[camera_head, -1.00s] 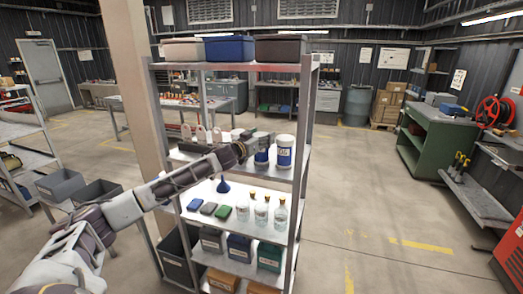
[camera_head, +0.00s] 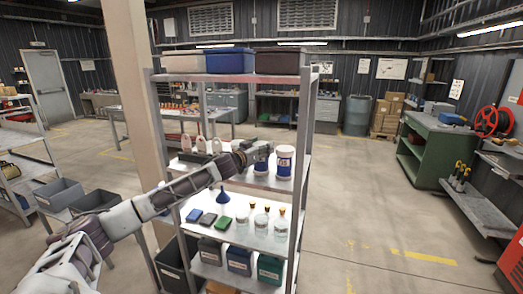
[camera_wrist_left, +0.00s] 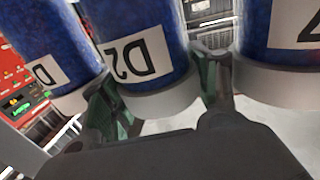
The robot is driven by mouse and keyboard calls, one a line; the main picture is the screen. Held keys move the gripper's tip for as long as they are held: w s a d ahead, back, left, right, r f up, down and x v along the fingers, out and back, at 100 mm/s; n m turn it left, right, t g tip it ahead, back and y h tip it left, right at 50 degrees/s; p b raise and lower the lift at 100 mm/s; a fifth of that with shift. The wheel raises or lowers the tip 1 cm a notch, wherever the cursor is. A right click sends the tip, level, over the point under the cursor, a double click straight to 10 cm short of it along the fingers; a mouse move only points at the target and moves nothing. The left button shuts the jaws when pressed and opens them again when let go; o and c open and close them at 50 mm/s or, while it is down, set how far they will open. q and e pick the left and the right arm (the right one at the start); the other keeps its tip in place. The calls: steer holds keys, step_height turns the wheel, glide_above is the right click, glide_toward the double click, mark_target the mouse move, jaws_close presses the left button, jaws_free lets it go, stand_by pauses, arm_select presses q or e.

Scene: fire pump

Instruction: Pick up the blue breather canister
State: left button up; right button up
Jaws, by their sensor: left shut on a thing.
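Blue canisters with white ends and printed labels stand in a row on the upper shelf. My left gripper (camera_head: 264,151) reaches in from the left and is shut on one blue breather canister (camera_head: 261,166), partly hidden by the gripper in the head view. In the left wrist view this canister (camera_wrist_left: 140,45), labelled "D2", sits between the two fingers of the left gripper (camera_wrist_left: 158,92). A second canister (camera_head: 285,162) stands to its right, apart from it. The wrist view shows neighbouring canisters at the left (camera_wrist_left: 45,40) and the right (camera_wrist_left: 285,60). My right gripper is out of view.
The metal shelf rack's right front post (camera_head: 301,150) stands close to the right canister. White bottles (camera_head: 199,145) stand left on the same shelf. A blue funnel (camera_head: 222,197) and clear bottles (camera_head: 281,225) are on the shelf below. Bins (camera_head: 228,61) sit on top.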

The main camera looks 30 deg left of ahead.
arm_select(q)
steer(key=shift+r+p, duration=0.35)
steer(key=shift+r, duration=4.45)
steer(key=shift+f, duration=0.1)
